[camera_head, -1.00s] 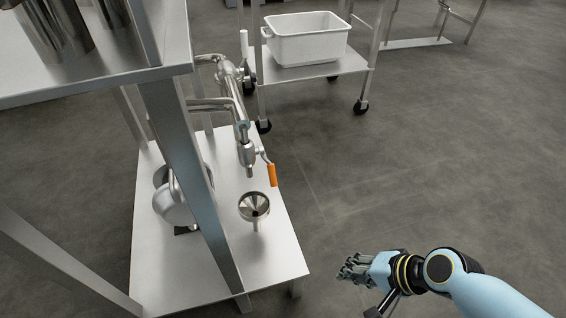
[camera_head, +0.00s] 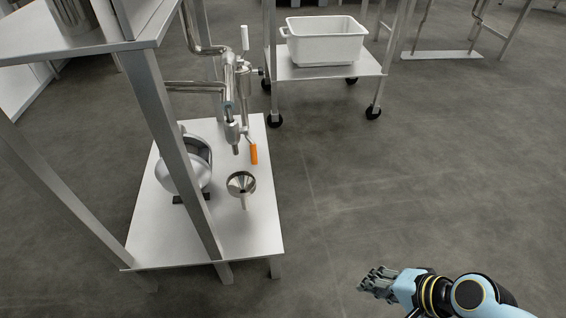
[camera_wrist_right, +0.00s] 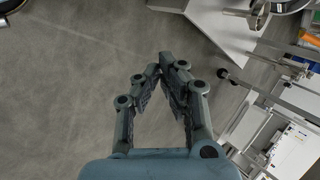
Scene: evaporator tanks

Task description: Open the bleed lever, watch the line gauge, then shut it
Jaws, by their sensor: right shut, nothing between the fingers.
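The bleed lever has an orange handle (camera_head: 253,154) in the head view. It hangs down beside the steel valve and pipework (camera_head: 232,130) above a low steel shelf. A steel funnel (camera_head: 241,184) stands under the outlet. I cannot make out a gauge dial. My right gripper (camera_head: 368,281) is at the lower right, over the floor, well apart from the lever. In the right wrist view its fingers (camera_wrist_right: 161,66) are closed together with nothing between them. My left gripper is not in view.
A steel frame post (camera_head: 172,150) stands in front of the low shelf (camera_head: 262,232), partly hiding a rounded metal body (camera_head: 184,172). A wheeled cart (camera_head: 325,72) with a white tub (camera_head: 326,42) is behind. The floor (camera_head: 420,180) between cart and gripper is clear.

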